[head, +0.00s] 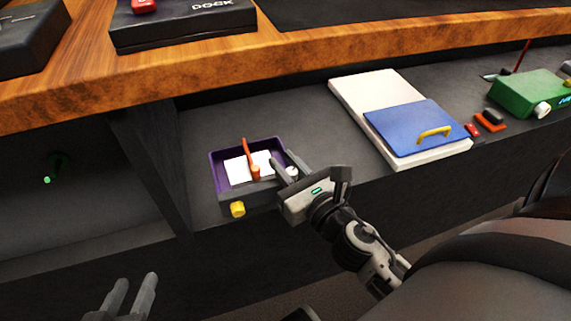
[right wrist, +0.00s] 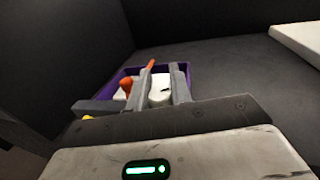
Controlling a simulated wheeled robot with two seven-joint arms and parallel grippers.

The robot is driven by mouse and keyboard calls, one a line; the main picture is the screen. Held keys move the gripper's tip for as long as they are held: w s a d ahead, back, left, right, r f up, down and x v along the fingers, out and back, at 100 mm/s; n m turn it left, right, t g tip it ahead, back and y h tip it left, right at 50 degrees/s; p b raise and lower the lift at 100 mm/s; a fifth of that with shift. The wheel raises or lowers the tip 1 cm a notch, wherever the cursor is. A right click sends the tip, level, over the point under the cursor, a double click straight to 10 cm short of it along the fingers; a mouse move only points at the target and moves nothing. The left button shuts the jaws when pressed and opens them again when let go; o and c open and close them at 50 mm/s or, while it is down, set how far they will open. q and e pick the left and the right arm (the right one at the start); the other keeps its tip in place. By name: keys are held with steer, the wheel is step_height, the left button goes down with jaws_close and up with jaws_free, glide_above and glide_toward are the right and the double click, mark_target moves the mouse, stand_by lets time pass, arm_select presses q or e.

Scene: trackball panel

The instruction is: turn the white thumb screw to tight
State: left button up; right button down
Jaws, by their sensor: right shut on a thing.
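The white thumb screw (head: 292,172) is at the right side of a shallow purple-rimmed tray panel (head: 214,172), mostly hidden by my right gripper. In the right wrist view the screw (right wrist: 160,98) sits between the two grey fingers. My right gripper (head: 283,167) reaches over the tray's right edge and is shut on the white thumb screw. My left gripper (head: 133,294) is at the bottom left, away from the panel, with its fingers apart and nothing between them. The screw's turn position cannot be read.
An orange lever (head: 249,155) stands in the tray beside my right fingers, and a yellow knob (head: 237,209) is on its front. A white board with a blue plate (head: 400,125) lies to the right. A green box (head: 525,93) is farther right. The wooden tabletop (head: 200,62) overhangs behind.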

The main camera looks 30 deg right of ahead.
steer(key=shift+f+h, duration=0.1)
steer(key=shift+h, duration=0.2)
steer(key=c, duration=1.3)
jaws_free()
steer(key=shift+o, duration=0.2)
